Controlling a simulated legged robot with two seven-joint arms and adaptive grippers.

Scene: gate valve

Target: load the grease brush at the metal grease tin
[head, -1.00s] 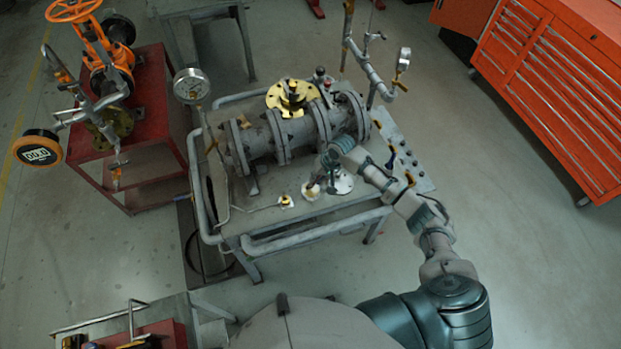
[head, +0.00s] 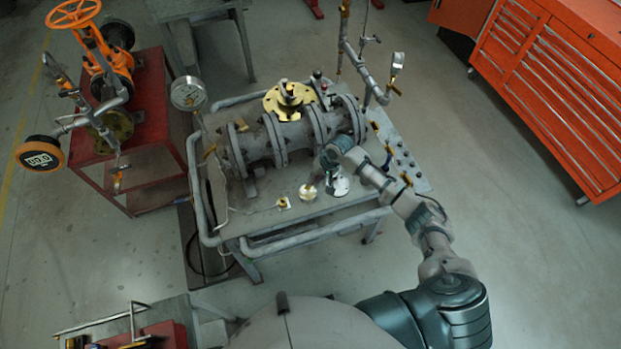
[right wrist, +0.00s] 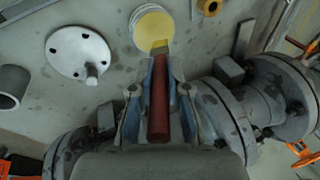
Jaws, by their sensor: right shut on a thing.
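The grease brush (right wrist: 159,110) has a red-brown handle and a yellowish tip. My right gripper (right wrist: 161,76) is shut on its handle, with one blue-padded finger on each side. In the right wrist view the brush tip overlaps the near edge of the round grease tin (right wrist: 153,24), which shows pale yellow grease. I cannot tell whether the tip touches the grease. In the head view the tin (head: 308,192) stands on the grey bench top, and my right gripper (head: 326,163) is just above and right of it. The brush is hard to make out there. My left gripper is not in view.
A pale flange disc (right wrist: 80,52) with a stub lies beside the tin. The flanged grey pipe (head: 290,138) runs behind, and a pipe rail (head: 315,232) runs along the bench front.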

